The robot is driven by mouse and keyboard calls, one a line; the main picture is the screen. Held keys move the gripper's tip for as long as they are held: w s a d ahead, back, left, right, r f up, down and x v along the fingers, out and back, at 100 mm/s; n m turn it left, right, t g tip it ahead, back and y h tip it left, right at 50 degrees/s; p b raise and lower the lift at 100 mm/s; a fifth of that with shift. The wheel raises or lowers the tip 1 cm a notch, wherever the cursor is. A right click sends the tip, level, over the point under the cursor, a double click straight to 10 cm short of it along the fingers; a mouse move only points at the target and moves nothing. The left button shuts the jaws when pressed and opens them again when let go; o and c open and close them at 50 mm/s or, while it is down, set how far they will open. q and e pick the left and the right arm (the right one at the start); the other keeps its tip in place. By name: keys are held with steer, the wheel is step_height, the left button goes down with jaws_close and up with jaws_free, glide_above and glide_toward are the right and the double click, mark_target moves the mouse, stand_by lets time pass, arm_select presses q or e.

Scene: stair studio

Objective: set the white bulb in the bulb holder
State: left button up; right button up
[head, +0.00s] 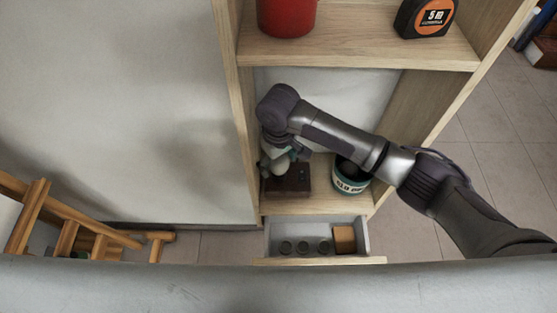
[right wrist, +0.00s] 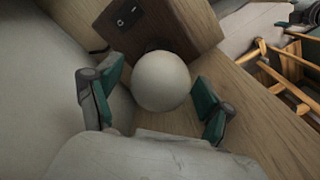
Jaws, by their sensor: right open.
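The white bulb (right wrist: 162,81) shows in the right wrist view as a round globe between my fingers. It sits against the dark socket (right wrist: 157,45) of the brown bulb holder (right wrist: 170,22), which has a switch on its face. The globe hides most of the join, so I cannot tell how deep it sits. The holder also shows on the lower shelf in the head view (head: 291,181). My right gripper (head: 280,164) is over the holder there. Its green fingers are open, one on each side of the bulb, with gaps visible. My left gripper is not in view.
A labelled pot (head: 350,177) stands right of the holder on the lower shelf (head: 325,205). Below it, an open drawer (head: 318,254) holds several small round items and a brown block. A red container (head: 287,15) and a tape measure (head: 426,17) stand on the shelf above.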

step_height(320, 180, up, 12)
steer(key=shift+r+b, duration=0.15)
steer(key=shift+b, duration=0.9)
